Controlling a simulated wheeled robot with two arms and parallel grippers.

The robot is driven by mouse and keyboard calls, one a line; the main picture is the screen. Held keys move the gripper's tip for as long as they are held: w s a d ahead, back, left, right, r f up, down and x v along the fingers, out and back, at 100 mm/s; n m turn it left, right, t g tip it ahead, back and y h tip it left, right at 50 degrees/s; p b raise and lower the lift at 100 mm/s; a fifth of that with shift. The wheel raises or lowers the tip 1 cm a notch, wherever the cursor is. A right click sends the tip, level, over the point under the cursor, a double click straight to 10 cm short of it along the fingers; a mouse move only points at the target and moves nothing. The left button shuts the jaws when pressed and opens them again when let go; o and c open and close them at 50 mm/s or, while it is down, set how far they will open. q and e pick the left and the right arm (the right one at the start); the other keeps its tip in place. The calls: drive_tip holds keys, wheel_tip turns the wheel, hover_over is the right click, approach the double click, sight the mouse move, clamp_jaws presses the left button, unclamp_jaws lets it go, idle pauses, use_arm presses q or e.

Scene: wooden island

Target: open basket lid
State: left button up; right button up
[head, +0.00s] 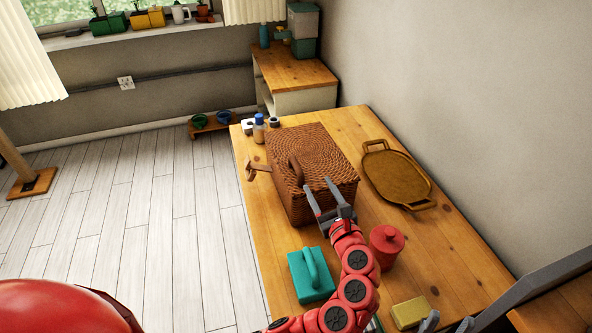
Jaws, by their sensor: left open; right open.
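A brown wicker basket (285,198) stands on the wooden table (470,270). Its woven lid (310,145) lies flat and closed on top. A dark brown handle (296,172) rises at its left side, and a light wooden piece sticks out beside it. My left gripper (320,190) is open, with its fingers over the near part of the basket by the lid's front edge. I cannot tell whether they touch it. My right gripper (448,323) is partly in view at the bottom right, open and away from the basket.
A teal handled block (311,276), a red canister (386,246) and a yellow block (410,312) stand near my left arm. A wooden tray (397,178) lies right of the basket. Small bottles (259,128) stand behind it. The wall bounds the right side.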

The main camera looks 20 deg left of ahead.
use_arm(q)
drive_tip(key=b, duration=0.7)
approach(297, 167)
drive_tip(key=x, duration=0.3)
drive_tip(key=p+x, duration=0.1)
drive_tip(key=x, duration=0.3)
drive_tip(key=f+x, duration=0.1)
drive_tip(key=x, duration=0.3)
drive_tip(key=shift+w+d+f+p, duration=0.1)
drive_tip(key=shift+w+p, duration=0.05)
drive_tip(key=shift+p, duration=0.2)
clamp_jaws()
idle(0.5)
